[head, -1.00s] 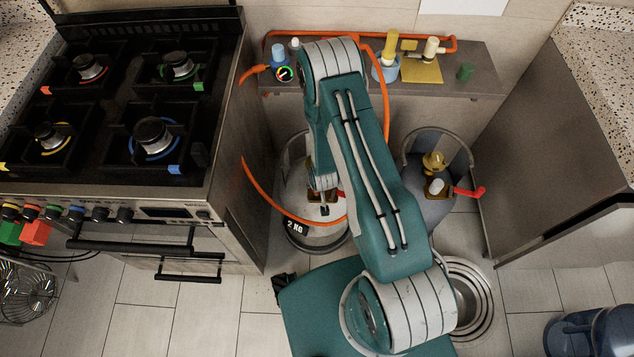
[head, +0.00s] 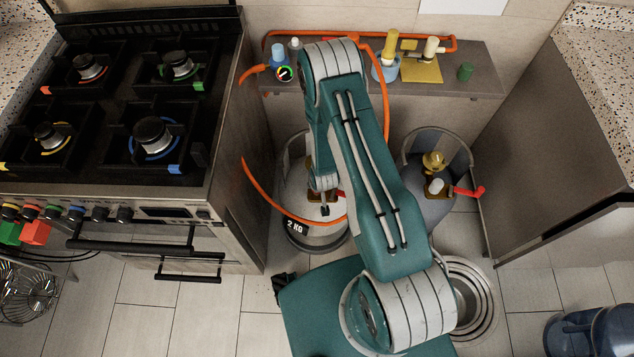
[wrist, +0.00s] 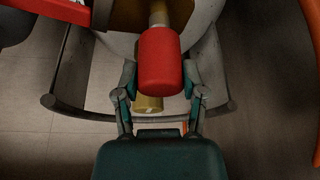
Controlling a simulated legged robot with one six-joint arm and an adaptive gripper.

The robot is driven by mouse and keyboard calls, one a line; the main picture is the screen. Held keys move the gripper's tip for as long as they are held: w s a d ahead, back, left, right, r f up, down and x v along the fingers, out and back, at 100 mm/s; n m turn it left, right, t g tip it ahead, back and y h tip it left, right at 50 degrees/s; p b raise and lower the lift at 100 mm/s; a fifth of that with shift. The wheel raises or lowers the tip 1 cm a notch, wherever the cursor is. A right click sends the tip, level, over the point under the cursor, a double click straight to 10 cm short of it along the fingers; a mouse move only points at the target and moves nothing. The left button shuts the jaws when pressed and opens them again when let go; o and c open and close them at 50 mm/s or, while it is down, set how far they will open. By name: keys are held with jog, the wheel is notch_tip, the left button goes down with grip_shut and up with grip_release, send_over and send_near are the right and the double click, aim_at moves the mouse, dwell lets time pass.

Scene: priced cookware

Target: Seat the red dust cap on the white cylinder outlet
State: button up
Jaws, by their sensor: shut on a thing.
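The red dust cap (wrist: 160,60) shows in the wrist view between the fingers of my gripper (wrist: 160,86), which is shut on it. The cap's far end lines up with a pale metal stub, the outlet (wrist: 158,14), and appears to meet it; I cannot tell how far it is on. The white cylinder (head: 297,225), marked 2 KG, stands on the floor left of my arm in the head view. Its top and my gripper are largely hidden there by my arm. A brass part (wrist: 148,103) shows beneath the cap in the wrist view.
A grey cylinder (head: 440,215) with a red handle (head: 468,192) stands to the right. An orange hose (head: 262,198) loops around the white cylinder. The stove (head: 120,110) is at left, and a shelf (head: 490,62) with small parts is behind. Tiled floor lies in front.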

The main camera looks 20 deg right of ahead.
jog(key=shift+f, duration=0.9)
jog(key=shift+f, duration=0.55)
dwell(0.7)
jog(key=o, duration=1)
jog(key=shift+o, duration=0.5)
jog(key=v, duration=1.2)
